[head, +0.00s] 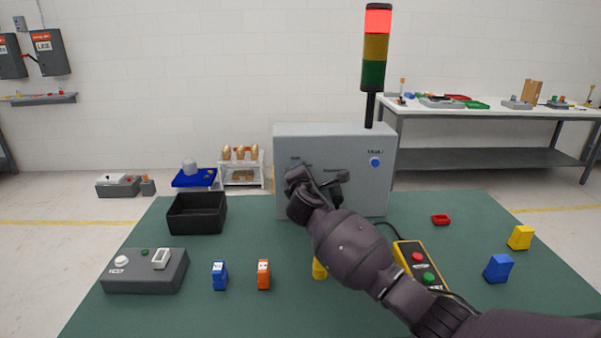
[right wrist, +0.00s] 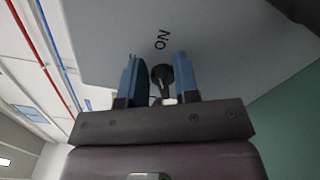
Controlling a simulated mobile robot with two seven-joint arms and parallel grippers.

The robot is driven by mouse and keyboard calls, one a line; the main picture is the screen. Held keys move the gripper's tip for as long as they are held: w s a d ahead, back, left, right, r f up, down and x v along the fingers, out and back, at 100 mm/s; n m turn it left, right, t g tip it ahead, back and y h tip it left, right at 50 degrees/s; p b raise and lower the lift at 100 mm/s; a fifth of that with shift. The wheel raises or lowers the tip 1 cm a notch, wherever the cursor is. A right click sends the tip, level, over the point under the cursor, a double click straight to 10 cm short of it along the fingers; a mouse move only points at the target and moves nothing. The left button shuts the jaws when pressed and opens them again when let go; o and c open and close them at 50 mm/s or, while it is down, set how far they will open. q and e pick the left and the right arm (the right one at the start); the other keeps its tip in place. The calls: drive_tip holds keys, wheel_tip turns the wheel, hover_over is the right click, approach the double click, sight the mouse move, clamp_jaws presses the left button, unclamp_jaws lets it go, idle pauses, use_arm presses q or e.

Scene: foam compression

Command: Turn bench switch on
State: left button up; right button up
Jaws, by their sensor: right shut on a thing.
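The grey bench box (head: 300,142) stands at the back of the green table. My right gripper (head: 318,182) is at its front face and hides the switch in the head view. In the right wrist view, the black bench switch (right wrist: 161,74) sits between the two blue fingers of my right gripper (right wrist: 157,78), which is shut on it. The ON label (right wrist: 162,39) is on the panel beyond the switch. Which way the switch points is hard to tell. My left gripper is not in view.
A stack light (head: 376,48) with its red section bright rises behind the box. A blue button (head: 376,162) is on the box's right side. A black bin (head: 197,213), a grey device (head: 145,272), a yellow pendant (head: 407,249) and small blocks stand on the table.

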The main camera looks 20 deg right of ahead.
use_arm(q)
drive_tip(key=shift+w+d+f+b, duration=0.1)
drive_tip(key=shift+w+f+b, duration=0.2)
drive_tip(key=shift+b, duration=0.25)
use_arm(e)
drive_tip(key=shift+d+f+m, duration=0.1)
drive_tip(key=shift+f+m, duration=0.15)
drive_tip(key=shift+m, duration=1.05)
drive_tip(key=shift+f+m, duration=0.25)
drive_tip(key=shift+m, duration=1.05)
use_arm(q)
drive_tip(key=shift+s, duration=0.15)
use_arm(e)
drive_tip(key=o, duration=0.6)
drive_tip(key=shift+s, duration=0.1)
